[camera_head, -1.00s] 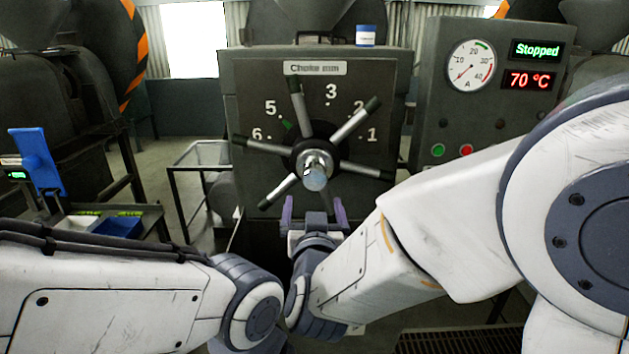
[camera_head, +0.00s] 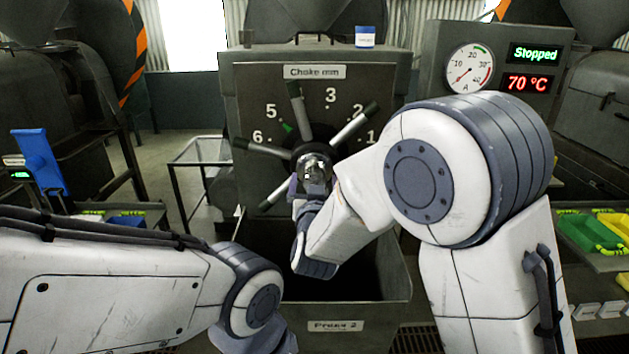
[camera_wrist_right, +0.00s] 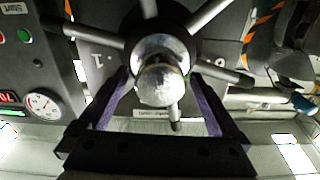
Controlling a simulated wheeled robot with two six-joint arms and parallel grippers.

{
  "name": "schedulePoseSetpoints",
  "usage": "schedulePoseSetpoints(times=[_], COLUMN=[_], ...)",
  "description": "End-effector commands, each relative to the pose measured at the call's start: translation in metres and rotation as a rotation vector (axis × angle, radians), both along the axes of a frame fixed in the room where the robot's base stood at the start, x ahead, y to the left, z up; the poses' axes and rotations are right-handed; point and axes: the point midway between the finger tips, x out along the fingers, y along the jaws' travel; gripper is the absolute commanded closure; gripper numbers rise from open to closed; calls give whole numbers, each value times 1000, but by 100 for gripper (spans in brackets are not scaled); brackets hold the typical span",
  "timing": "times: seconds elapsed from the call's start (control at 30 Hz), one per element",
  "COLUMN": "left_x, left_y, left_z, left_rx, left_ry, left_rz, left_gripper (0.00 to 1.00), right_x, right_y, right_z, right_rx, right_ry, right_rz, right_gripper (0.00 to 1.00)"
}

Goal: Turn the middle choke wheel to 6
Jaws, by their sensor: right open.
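The choke wheel (camera_head: 351,131) has dark-tipped metal spokes and a round silver hub knob (camera_wrist_right: 160,85) on a grey panel marked "Choke mm" (camera_head: 314,72). A green pointer (camera_head: 288,127) sits near the 5; the 6 (camera_head: 257,137) is lower left of it. A spoke covers the spot where 4 would be. My right gripper (camera_head: 312,187) is in front of the hub, low on the wheel. In the right wrist view its purple-lined fingers (camera_wrist_right: 160,92) are open, one on each side of the knob, with gaps visible. My left gripper is out of view.
An open bin labelled "Press 2" (camera_head: 336,326) lies below the wheel. A gauge box reading "Stopped" (camera_head: 535,54) stands to the right. A wire-frame stand (camera_head: 190,160) is at left.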

Motion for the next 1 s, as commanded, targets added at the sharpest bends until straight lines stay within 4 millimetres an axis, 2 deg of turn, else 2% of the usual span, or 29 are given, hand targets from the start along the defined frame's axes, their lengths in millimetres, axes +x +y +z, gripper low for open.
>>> schedulePoseSetpoints(times=[0.1,0.27,0.3,0.37,0.67,1.0], left_x=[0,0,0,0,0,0], left_y=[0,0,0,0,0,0], left_z=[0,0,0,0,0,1], left_rx=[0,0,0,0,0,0], left_ry=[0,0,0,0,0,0], left_rz=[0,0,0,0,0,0], left_gripper=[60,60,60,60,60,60], right_x=[0,0,0,0,0,-1], right_y=[0,0,0,0,0,0], right_z=[0,0,0,0,0,0], right_rx=[0,0,0,0,-19,-201], right_ry=[0,0,0,1,1,1], right_rz=[0,0,0,0,0,0], right_gripper=[1,62,78,100,100,100])
